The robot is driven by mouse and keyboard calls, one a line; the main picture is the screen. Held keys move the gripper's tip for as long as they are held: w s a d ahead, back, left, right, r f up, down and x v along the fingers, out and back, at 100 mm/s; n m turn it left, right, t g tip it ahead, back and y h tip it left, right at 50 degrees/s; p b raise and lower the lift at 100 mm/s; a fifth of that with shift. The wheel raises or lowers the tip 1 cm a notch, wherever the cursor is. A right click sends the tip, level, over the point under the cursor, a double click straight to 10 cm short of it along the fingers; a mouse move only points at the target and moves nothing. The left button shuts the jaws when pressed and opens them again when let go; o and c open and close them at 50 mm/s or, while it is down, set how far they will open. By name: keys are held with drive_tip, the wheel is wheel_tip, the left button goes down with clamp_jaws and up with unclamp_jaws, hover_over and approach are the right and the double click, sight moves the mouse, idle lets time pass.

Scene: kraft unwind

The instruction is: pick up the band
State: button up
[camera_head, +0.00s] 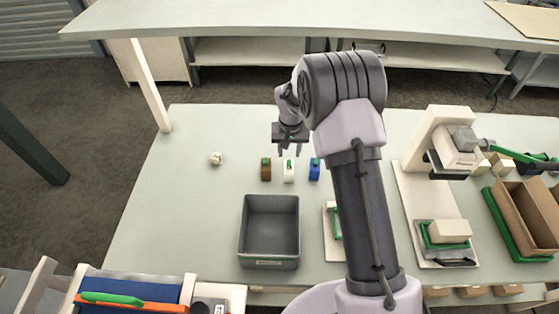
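No thing shows clearly as a band. A small whitish round item (215,158) lies on the pale table (180,200) at the left; it is too small to tell what it is. My gripper (289,151) points down above and behind this row, near the white block. Its two fingers look apart, with nothing visible between them. My arm hides part of the table to the right.
A grey bin (269,265) stands in front of the blocks. A shelf (300,22) spans the back. The table's left side is mostly clear.

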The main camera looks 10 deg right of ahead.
sight(289, 168)
drive_tip(key=f, duration=0.4)
drive_tip(key=w+f, duration=0.1)
drive_tip(key=f, duration=0.3)
drive_tip(key=w+f+b, duration=0.1)
drive_tip(key=f, duration=0.3)
drive_tip(key=shift+w+d+f, duration=0.1)
drive_tip(key=shift+w+d, duration=0.05)
drive_tip(key=shift+d, duration=0.2)
drive_tip(key=c, duration=0.8)
